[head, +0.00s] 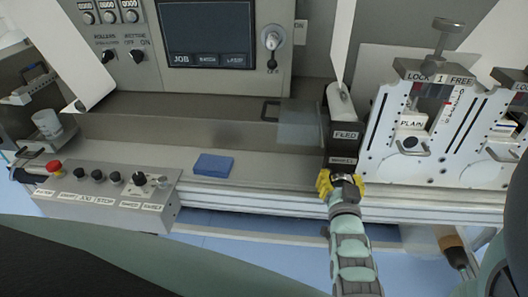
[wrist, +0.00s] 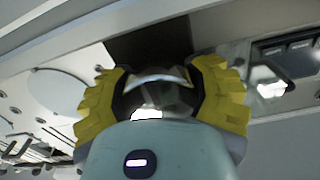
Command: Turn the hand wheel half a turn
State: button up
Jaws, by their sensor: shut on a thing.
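My gripper (head: 341,184) has yellow fingers and sits at the lower front of a dark upright block (head: 343,134) with white labels, one reading "FILED". In the wrist view, the yellow fingers (wrist: 158,92) are closed around a small dark part (wrist: 155,88) with a pale curved edge. Most of that part is hidden by the fingers and my gripper's body. I cannot tell its full shape, or whether it is the hand wheel. No full wheel rim shows in either view.
A control box (head: 112,196) with knobs and a red button stands at the left. A blue block (head: 214,165) lies on the ledge. White panels marked "LOCK" and "FREE" (head: 420,135) stand close on the right. A screen panel (head: 208,35) is behind.

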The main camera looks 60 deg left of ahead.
jog(key=o, duration=1.3)
jog(key=shift+s, duration=0.1)
jog(key=v, duration=1.2)
